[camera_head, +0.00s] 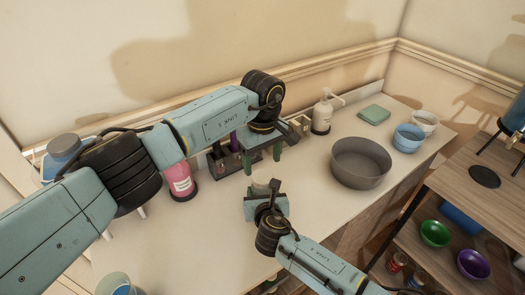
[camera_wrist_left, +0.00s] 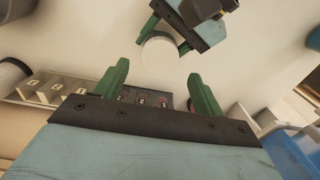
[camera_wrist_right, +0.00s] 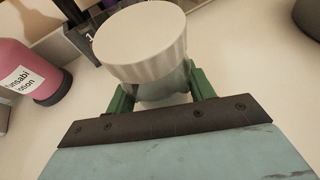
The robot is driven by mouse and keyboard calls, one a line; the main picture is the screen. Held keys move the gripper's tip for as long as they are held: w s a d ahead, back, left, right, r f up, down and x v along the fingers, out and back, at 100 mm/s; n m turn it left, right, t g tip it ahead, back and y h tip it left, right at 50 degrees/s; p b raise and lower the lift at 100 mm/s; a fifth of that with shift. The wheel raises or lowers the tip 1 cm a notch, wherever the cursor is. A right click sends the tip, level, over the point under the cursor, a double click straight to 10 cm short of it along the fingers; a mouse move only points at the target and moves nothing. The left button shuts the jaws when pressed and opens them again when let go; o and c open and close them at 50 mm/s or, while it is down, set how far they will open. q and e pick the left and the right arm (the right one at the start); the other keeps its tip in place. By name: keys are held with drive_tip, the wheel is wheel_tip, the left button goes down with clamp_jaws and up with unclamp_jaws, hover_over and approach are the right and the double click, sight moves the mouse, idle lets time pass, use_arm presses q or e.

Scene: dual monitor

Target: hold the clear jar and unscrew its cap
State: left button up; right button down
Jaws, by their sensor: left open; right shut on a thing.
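The clear jar (camera_wrist_right: 160,92) stands upright with a wide, ribbed white cap (camera_wrist_right: 143,42) on it. My right gripper (camera_wrist_right: 160,90) is shut on the jar's body below the cap, one green finger on each side. In the head view the jar's cap (camera_head: 262,183) shows just in front of my right gripper (camera_head: 264,193), which partly hides the jar. My left gripper (camera_head: 262,157) is open, pointing down, above and behind the jar. In the left wrist view the cap (camera_wrist_left: 160,52) lies beyond my left gripper's (camera_wrist_left: 158,72) open fingers, with nothing between them.
A pink bottle (camera_head: 181,182) and a dark organiser (camera_head: 222,164) stand behind on the left. A pump bottle (camera_head: 322,113) is at the back. A large grey bowl (camera_head: 361,163) stands to the right.

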sight(263, 176)
use_arm(q)
drive_tip(key=shift+f, duration=2.6)
